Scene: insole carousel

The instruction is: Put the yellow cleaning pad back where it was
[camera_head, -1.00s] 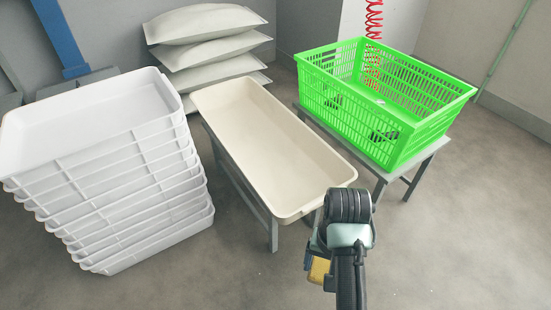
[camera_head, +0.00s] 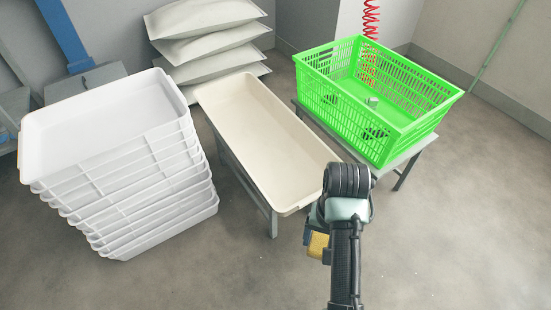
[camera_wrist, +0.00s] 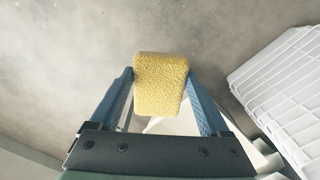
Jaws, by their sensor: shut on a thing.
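The yellow cleaning pad (camera_wrist: 161,84) is held between the two blue fingers of my gripper (camera_wrist: 162,100) in the wrist view. It is a rough, sponge-like block, and bare floor shows beyond it. In the head view the pad (camera_head: 318,246) shows only in part, low beside my arm. My gripper there is mostly hidden behind my arm, near the front end of the cream trough. The place where the pad was before cannot be told from these frames.
A cream trough (camera_head: 290,203) on a stand is empty. A green crate (camera_head: 440,118) on a table at the right holds a few small items. Stacked white trays (camera_head: 150,215) stand at the left, and pale sacks (camera_head: 215,44) are piled behind. The front floor is clear.

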